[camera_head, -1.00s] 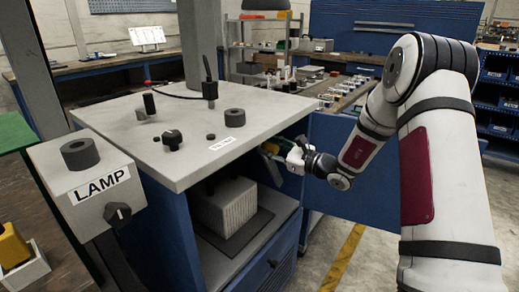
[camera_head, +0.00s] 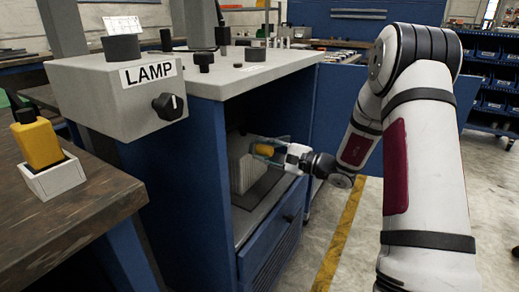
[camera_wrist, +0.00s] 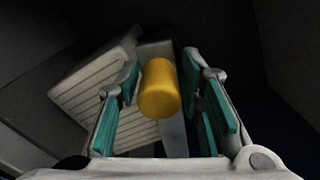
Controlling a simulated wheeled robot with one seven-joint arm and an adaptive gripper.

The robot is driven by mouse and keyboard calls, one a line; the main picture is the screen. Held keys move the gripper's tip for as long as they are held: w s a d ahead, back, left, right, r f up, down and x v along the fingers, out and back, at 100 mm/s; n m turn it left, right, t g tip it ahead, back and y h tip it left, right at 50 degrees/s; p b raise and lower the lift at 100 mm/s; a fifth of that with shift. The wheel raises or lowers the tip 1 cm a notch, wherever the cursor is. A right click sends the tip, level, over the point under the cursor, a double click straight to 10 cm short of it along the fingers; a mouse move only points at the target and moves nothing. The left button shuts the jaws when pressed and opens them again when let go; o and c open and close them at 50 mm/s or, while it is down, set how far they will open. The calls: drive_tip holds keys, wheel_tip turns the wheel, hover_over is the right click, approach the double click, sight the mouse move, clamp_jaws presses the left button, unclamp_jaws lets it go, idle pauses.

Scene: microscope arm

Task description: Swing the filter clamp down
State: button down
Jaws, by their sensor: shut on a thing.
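The filter clamp shows as a yellow cylindrical grip (camera_wrist: 160,90) on a flat grey arm (camera_wrist: 175,138) in the wrist view. The yellow grip also shows small in the head view (camera_head: 264,150), inside the open front of the blue cabinet. My gripper (camera_head: 268,149) reaches in from the right and is shut on the yellow grip. In the wrist view its green-padded fingers (camera_wrist: 166,98) stand on both sides of the grip. The clamp's pivot is hidden under the cabinet top.
A pale ribbed block (camera_head: 240,165) stands in the cabinet (camera_head: 180,150), left of my gripper; it also shows in the wrist view (camera_wrist: 92,92). A LAMP box (camera_head: 110,100) and a yellow bottle (camera_head: 38,140) are left. Floor at right is clear.

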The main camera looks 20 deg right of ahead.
wheel_tip(320, 180, down, 9)
drive_tip(key=a+n+b, duration=0.1)
drive_tip(key=n, duration=0.2)
drive_tip(key=shift+s+r+n+b, duration=0.15)
drive_tip(key=shift+s+n+b, duration=0.15)
drive_tip(key=shift+s+b, duration=0.1)
drive_tip(key=c, duration=1.3)
unclamp_jaws()
drive_tip(key=shift+r, duration=0.1)
drive_tip(key=shift+d, duration=0.1)
drive_tip(key=v, duration=1.2)
